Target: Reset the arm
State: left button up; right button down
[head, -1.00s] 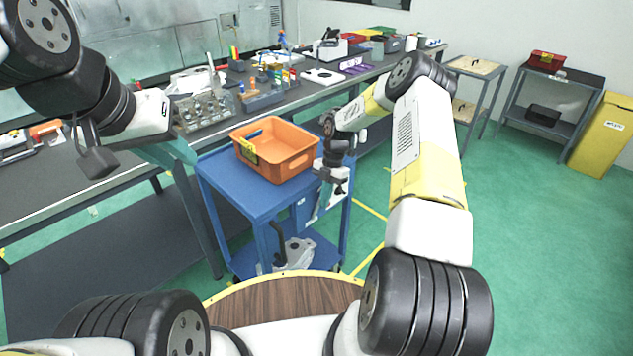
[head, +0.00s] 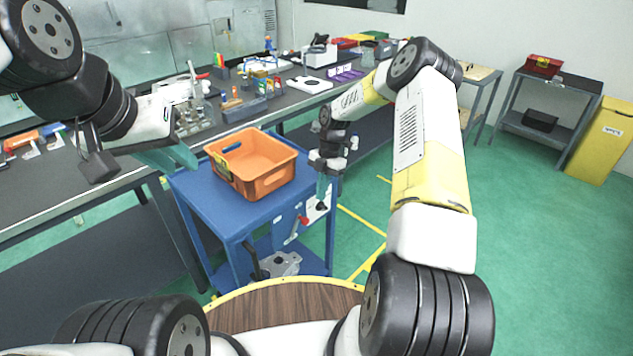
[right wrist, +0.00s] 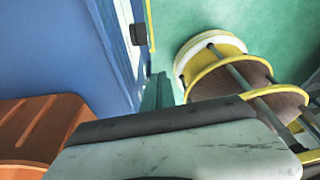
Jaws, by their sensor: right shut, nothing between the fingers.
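My right gripper (head: 322,190) hangs pointing down beside the right edge of the blue cart (head: 215,205), clear of the orange crate. Its teal fingers are shut and hold nothing; they also show in the right wrist view (right wrist: 157,92). My left gripper (head: 178,158) is at the left, above the bench edge and near the cart's back left corner. I see its teal fingers from the side, and cannot tell whether they are open. My right arm reaches forward with its elbow raised.
An orange crate (head: 284,176) stands on the cart top. A grey metal casting (head: 283,264) lies on the cart's lower shelf. The long bench (head: 70,178) with tools and bins runs behind. Green floor (head: 500,250) at the right is free.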

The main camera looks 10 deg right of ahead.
jog(key=shift+r, duration=0.3)
jog(key=s+r+m+t+h, duration=0.1)
jog(key=s+r+m, duration=0.25)
jog(key=r, duration=0.55)
jog(key=s+r+m+t, duration=0.2)
jog(key=s+r+m, duration=0.15)
jog(key=r, duration=0.45)
jog(key=s+r+m+t+h, duration=0.15)
jog(key=r+m, duration=0.25)
jog(key=r, duration=0.5)
jog(key=s+r+m+t+y, duration=0.1)
jog(key=s+r+m, duration=0.4)
jog(key=s, duration=0.6)
jog(key=s+r+m+t+y, duration=0.1)
jog(key=s+r+m+t, duration=0.2)
jog(key=s+m, duration=0.7)
jog(key=shift+v, duration=1.05)
jog(key=shift+y, duration=0.25)
